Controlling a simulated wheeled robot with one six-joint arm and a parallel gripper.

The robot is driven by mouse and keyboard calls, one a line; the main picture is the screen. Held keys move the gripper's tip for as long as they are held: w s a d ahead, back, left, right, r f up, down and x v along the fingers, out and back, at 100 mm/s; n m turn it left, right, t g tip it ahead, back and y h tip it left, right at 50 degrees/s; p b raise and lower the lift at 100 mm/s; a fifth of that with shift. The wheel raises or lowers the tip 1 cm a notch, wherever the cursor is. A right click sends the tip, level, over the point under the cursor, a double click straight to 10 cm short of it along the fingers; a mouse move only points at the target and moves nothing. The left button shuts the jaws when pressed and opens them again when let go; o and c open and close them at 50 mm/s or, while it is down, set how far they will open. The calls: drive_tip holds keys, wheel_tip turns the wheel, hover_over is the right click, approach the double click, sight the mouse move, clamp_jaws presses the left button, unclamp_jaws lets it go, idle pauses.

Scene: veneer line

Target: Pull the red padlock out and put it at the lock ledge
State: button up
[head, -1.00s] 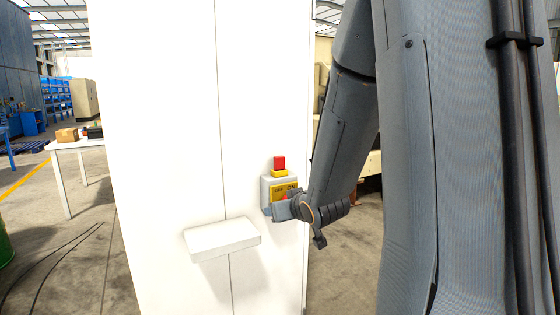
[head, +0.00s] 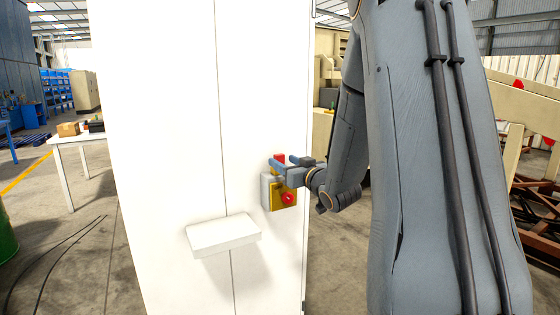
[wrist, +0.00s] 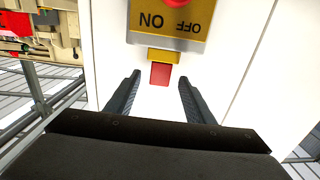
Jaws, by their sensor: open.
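The red padlock (head: 279,157) sits upright at the top of the switch box (head: 267,193) on the white cabinet. It also shows in the wrist view (wrist: 160,74), below a yellow piece, where the picture is upside down. My gripper (head: 282,161) is open at the padlock's height. In the wrist view its two fingers (wrist: 160,78) stand on either side of the padlock with a gap on each side. I cannot tell how deep the padlock sits between them. The lock ledge (head: 223,236), a white shelf, juts from the cabinet, lower and left of the box; it is empty.
The box has a yellow ON/OFF plate (wrist: 140,37) and a red knob (head: 288,198). The white cabinet (head: 160,130) stands close in front. A white table (head: 90,141) with small boxes is at far left, beside a green drum (head: 7,235).

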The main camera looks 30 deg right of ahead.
drive_tip(key=shift+w, duration=1.1)
drive_tip(key=c, duration=1.2)
